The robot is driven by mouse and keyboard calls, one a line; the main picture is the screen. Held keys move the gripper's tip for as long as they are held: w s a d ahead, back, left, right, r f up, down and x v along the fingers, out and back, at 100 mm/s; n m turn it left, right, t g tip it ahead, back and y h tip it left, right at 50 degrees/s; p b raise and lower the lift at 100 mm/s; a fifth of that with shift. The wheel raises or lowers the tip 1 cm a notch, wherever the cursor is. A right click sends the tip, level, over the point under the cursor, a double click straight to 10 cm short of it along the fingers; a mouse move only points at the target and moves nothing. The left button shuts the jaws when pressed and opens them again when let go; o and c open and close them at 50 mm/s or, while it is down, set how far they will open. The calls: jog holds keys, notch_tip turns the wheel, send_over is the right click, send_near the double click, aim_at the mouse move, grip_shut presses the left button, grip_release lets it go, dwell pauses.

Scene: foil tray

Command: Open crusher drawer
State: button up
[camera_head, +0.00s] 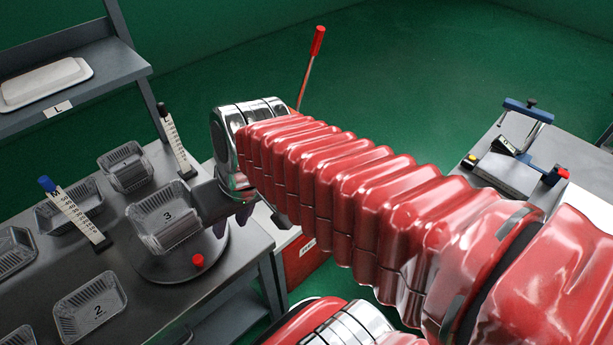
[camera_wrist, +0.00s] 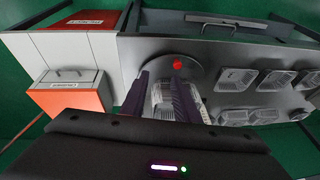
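A red-orange and white cabinet, which I take for the crusher, stands at the left in the wrist view. Its front has a drawer-like panel (camera_wrist: 68,84) with a dark bar handle and a small label; it looks closed. In the head view a labelled red box (camera_head: 303,257) shows beneath my arm, partly hidden. My gripper (camera_wrist: 159,80) has its two purple fingers apart, over the round plate and the tray table, away from the cabinet. A clear tray shows behind and between the fingers. In the head view my gripper is beside the tray numbered 3 (camera_head: 166,214).
The round plate (camera_head: 160,268) has a red button (camera_head: 198,260). Several clear trays, such as tray 2 (camera_head: 91,306), lie on the grey table. Upright scales (camera_head: 75,213) and a red-handled lever (camera_head: 318,41) stand nearby. A grey bench (camera_head: 510,172) is at right.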

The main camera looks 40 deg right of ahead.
jog(key=w+d+f+m+t+y, duration=0.4)
jog(key=w+d+f+m+y, duration=0.4)
jog(key=w+d+f, duration=0.65)
jog(key=s+d+f+m+t+h, duration=0.3)
jog(key=d+f, duration=0.5)
jog(key=d, duration=0.3)
jog(key=s+d+f+m+t+h, duration=0.3)
jog(key=d+f, duration=0.5)
jog(key=d, duration=0.4)
jog(key=m+t+h, duration=0.1)
jog(key=m+h, duration=0.1)
jog(key=m, duration=0.1)
jog(key=shift+s+f+t+h, duration=0.15)
jog(key=shift+f+t+h, duration=0.05)
jog(key=shift+t+h, duration=0.2)
jog(key=shift+w, duration=0.2)
jog(key=x, duration=1.3)
jog(key=shift+w+d, duration=0.1)
jog(key=shift+w, duration=0.15)
